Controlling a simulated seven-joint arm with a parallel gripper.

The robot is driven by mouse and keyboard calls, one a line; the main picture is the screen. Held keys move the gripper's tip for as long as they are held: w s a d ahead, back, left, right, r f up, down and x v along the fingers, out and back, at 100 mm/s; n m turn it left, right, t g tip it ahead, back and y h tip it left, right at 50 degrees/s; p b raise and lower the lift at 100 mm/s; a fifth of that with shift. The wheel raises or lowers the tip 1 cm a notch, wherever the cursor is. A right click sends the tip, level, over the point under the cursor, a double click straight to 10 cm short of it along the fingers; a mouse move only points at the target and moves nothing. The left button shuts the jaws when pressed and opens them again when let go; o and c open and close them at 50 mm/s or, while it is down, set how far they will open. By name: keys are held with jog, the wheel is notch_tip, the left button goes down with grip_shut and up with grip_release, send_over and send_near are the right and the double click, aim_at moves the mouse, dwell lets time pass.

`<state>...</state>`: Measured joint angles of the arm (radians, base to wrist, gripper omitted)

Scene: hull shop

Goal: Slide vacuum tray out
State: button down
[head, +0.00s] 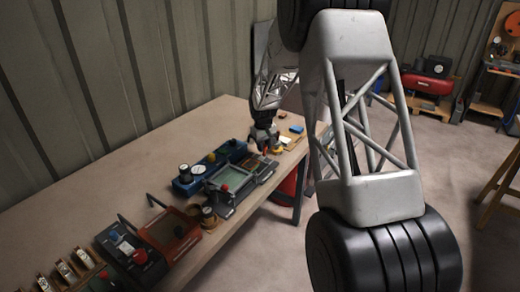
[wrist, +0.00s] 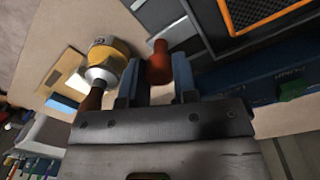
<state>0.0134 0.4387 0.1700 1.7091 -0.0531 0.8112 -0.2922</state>
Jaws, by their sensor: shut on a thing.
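My gripper (head: 268,148) is at the right part of the bench, low beside the grey machine (head: 226,192). In the wrist view my gripper (wrist: 157,82) has its two blue-grey fingers on either side of a red round-ended handle (wrist: 158,58) and is shut on it. A dark panel with an orange-framed mesh (wrist: 262,14) lies just beyond the handle at upper right; it may be the vacuum tray, but I cannot tell. My fingers and wrist hide how the handle joins anything.
A blue case (head: 190,184) sits left of the grey machine, and a red-framed box (head: 170,232) stands nearer. The back of the bench (head: 120,155) is clear.

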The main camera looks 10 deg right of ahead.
jog(key=c, duration=1.2)
grip_release()
jog(key=shift+o, duration=0.2)
jog(key=shift+r, duration=0.1)
jog(key=shift+a+r, duration=0.2)
jog(key=shift+r, duration=3.6)
jog(key=shift+s, duration=0.1)
